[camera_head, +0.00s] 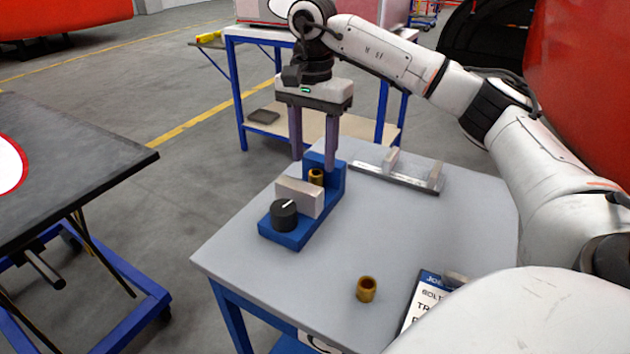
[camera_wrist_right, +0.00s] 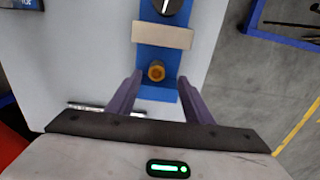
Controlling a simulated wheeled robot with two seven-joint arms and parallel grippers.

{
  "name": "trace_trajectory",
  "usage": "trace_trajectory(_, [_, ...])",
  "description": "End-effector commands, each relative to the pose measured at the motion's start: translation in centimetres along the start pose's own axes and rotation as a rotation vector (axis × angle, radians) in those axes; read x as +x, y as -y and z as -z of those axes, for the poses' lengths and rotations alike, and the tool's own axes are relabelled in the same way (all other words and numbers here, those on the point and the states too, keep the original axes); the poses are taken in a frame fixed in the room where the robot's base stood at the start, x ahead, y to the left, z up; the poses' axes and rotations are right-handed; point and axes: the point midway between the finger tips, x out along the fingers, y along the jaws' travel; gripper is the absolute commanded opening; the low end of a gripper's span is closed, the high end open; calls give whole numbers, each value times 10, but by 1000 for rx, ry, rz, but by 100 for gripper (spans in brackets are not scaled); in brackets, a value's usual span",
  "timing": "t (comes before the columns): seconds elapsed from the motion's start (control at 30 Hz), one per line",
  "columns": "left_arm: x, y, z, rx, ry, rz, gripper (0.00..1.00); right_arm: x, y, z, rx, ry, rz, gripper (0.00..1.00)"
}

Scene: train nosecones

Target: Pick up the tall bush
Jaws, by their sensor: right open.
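A brass bush (camera_head: 316,177) stands upright in the blue fixture (camera_head: 290,236), between the grey block and the fixture's raised end. A second brass bush (camera_head: 367,289) stands alone on the grey table top. I cannot tell for sure which is the tall one, as the first is partly hidden. My right gripper (camera_head: 314,164) is open and points down over the fixture's raised end. In the right wrist view the fixture's bush (camera_wrist_right: 156,71) lies between the open fingers (camera_wrist_right: 159,80), near their tips. No finger visibly grips it. My left gripper is not in view.
A grey block (camera_head: 299,197) and a black knob (camera_head: 284,215) sit on the fixture. A metal rail with upright pieces (camera_head: 395,176) lies behind it to the right. A labelled box (camera_head: 421,298) is near the front right. The table's middle is mostly clear.

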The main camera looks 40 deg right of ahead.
Motion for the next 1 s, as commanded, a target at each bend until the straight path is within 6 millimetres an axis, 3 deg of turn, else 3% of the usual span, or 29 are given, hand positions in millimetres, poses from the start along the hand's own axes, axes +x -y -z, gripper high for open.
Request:
trace_trajectory(0.33, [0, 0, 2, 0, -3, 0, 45, 46, -8, -1, 0, 2, -1, 46])
trace_trajectory(0.63, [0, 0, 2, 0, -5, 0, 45, 52, -7, -1, 0, 2, 1, 46])
trace_trajectory(0.67, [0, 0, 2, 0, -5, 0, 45, 52, -7, -1, 0, 2, 1, 45])
trace_trajectory(0.9, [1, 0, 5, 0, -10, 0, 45, 52, -7, -1, 0, 2, 1, 4])
trace_trajectory(1.0, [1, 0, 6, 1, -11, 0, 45, 51, -7, -1, 0, 2, 1, 3])
